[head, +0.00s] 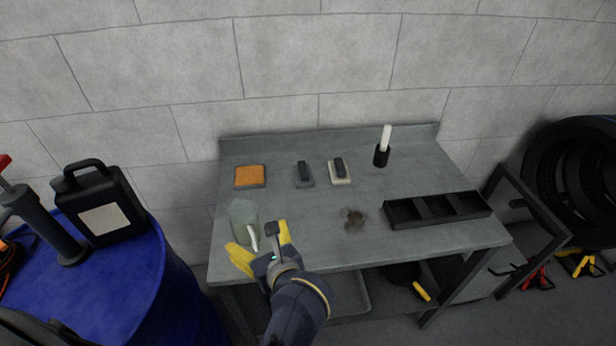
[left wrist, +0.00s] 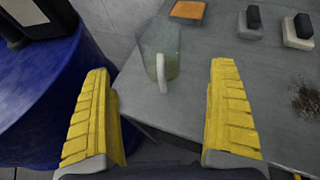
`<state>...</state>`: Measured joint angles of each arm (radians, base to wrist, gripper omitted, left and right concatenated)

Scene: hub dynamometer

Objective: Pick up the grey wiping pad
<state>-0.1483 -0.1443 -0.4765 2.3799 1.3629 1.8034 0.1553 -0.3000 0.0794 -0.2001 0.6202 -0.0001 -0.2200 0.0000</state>
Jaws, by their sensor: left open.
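The grey wiping pad (head: 304,182), with a dark block handle on top, lies flat toward the back of the grey workbench (head: 300,225). It also shows at the top of the left wrist view (left wrist: 242,32). My left gripper (head: 263,246) is open and empty near the bench's front left edge, with yellow fingers spread. The pad is apart from it, farther back. A clear jug with a white handle (head: 241,220) stands just beyond the fingers; in the left wrist view the jug (left wrist: 160,60) appears between them. My right gripper is not in view.
A cream pad with a dark handle (head: 341,181) lies right of the grey pad, an orange-topped pad (head: 250,176) left. A black cup with a white stick (head: 381,155) stands behind. A dark smudge (head: 354,219) and a black compartment tray (head: 405,217) are right.

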